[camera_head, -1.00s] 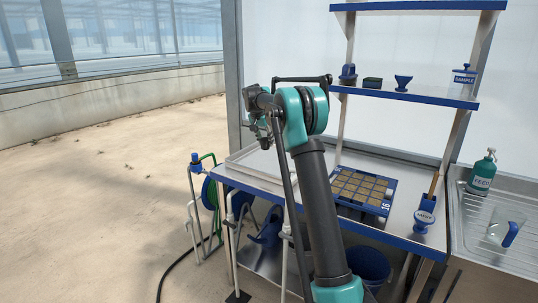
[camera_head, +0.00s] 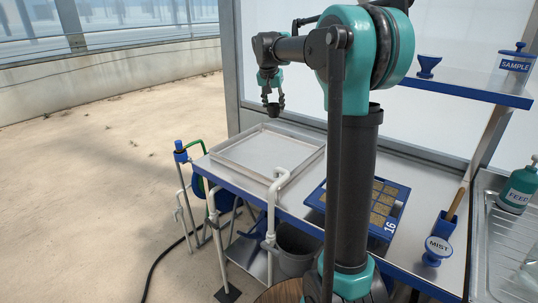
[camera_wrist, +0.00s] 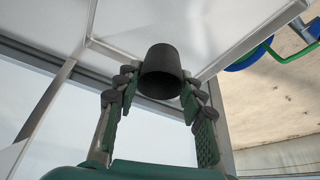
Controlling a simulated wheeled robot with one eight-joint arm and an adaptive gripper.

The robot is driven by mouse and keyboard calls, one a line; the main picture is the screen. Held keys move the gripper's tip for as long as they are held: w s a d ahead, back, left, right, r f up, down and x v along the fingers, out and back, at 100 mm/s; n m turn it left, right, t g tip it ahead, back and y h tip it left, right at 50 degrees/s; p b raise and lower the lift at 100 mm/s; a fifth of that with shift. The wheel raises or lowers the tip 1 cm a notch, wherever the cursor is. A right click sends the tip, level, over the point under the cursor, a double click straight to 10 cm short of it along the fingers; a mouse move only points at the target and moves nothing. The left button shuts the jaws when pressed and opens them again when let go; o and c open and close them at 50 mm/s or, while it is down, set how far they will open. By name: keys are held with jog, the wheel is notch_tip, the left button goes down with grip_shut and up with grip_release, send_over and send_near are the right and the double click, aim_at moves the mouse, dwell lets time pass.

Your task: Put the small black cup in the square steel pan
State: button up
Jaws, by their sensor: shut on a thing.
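The small black cup (camera_wrist: 161,72) is between the fingers of my gripper (camera_wrist: 157,98) in the wrist view. My gripper is shut on it. In the head view my gripper (camera_head: 271,100) points down with the dark cup (camera_head: 273,108) at its tips. It is in the air, above the back left part of the square steel pan (camera_head: 222,157) as seen in the picture. The pan is shallow and looks empty, on the left end of the steel bench. The cup is apart from the pan; its exact height cannot be told.
A blue seed tray (camera_head: 385,228) marked 16 lies right of the pan, partly behind my arm. A blue-edged shelf (camera_head: 480,95) is above right. A white pipe (camera_head: 272,205) rises at the bench's front.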

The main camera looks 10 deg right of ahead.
aim_at(276, 108)
jog(key=shift+n, duration=0.3)
jog(key=s, duration=0.5)
jog(key=shift+r, duration=0.25)
notch_tip(276, 108, down, 20)
jog(key=shift+r, duration=0.2)
jog(key=shift+f, duration=0.15)
jog(key=o, duration=0.8)
jog(key=v, duration=1.2)
jog(key=shift+d+r, duration=0.15)
jog(key=shift+r, duration=0.05)
jog(key=shift+s, duration=0.1)
